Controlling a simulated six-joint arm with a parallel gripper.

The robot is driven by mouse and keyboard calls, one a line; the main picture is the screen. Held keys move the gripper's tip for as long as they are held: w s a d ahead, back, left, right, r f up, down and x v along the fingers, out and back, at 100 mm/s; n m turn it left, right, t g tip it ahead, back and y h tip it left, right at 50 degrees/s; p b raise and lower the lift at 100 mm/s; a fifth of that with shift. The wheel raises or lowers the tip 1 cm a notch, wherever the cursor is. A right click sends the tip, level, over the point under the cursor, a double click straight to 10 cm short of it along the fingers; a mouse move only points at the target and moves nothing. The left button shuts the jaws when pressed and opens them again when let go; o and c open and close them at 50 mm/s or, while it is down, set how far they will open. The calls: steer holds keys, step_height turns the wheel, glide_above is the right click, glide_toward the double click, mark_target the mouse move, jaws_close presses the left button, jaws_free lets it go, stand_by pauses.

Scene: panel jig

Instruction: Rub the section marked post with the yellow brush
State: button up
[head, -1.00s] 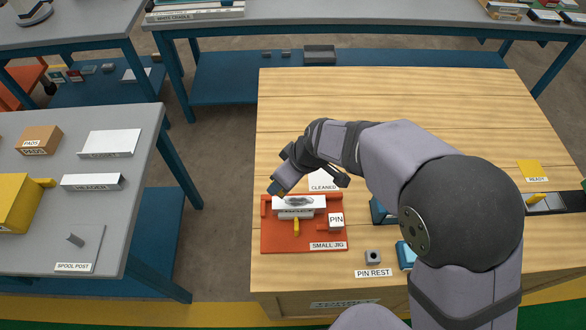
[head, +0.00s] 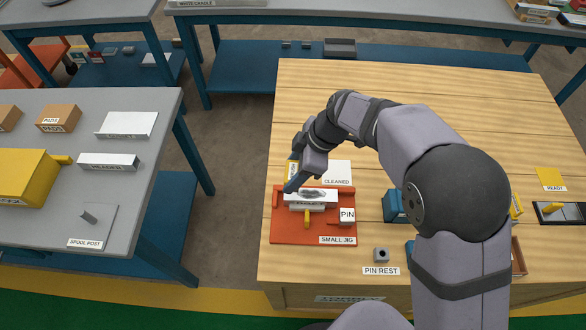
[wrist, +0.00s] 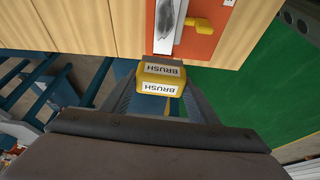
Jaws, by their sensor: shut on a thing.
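My gripper (wrist: 160,90) is shut on the yellow brush (wrist: 162,79), whose BRUSH labels show in the wrist view. In the head view the brush (head: 291,172) is partly hidden by my gripper (head: 291,183), at the back left of the small jig (head: 283,232). A white panel (head: 327,196) lies in the orange-red jig, with a grey smudge (head: 313,193) on top. The wrist view shows the panel (wrist: 161,42) beyond the brush; I cannot tell whether they touch. The label on its front is unreadable.
The jig has a yellow lever (head: 307,219) and a PIN block (head: 347,215). A white CLEANED mat (head: 338,171) lies behind it. The pin rest (head: 381,255) stands at front right. A yellow READY mat (head: 551,179) lies far right. The back of the wooden table is clear.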

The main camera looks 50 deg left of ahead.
steer(key=shift+f+b, duration=1.4)
steer(key=shift+f, duration=1.8)
steer(key=shift+w+d+f, duration=0.35)
steer(key=shift+f, duration=0.1)
steer(key=shift+c, duration=0.4)
steer(key=shift+w+d+p, duration=1.1)
steer(key=shift+w+d, duration=2.1)
steer(key=shift+d, duration=0.05)
steer(key=shift+r+p, duration=0.15)
steer(key=shift+p, duration=0.4)
steer(key=shift+s+a+f+b, duration=0.2)
steer(key=shift+s+f+b, duration=0.1)
steer(key=shift+f, duration=0.1)
steer(key=shift+s+a+r+b, duration=0.1)
steer(key=shift+s+a+b, duration=0.95)
steer(key=shift+s+a, duration=2.2)
steer(key=shift+a+r, duration=0.2)
steer(key=shift+r, duration=0.05)
steer(key=shift+r+p, duration=1.75)
steer(key=shift+r, duration=2.2)
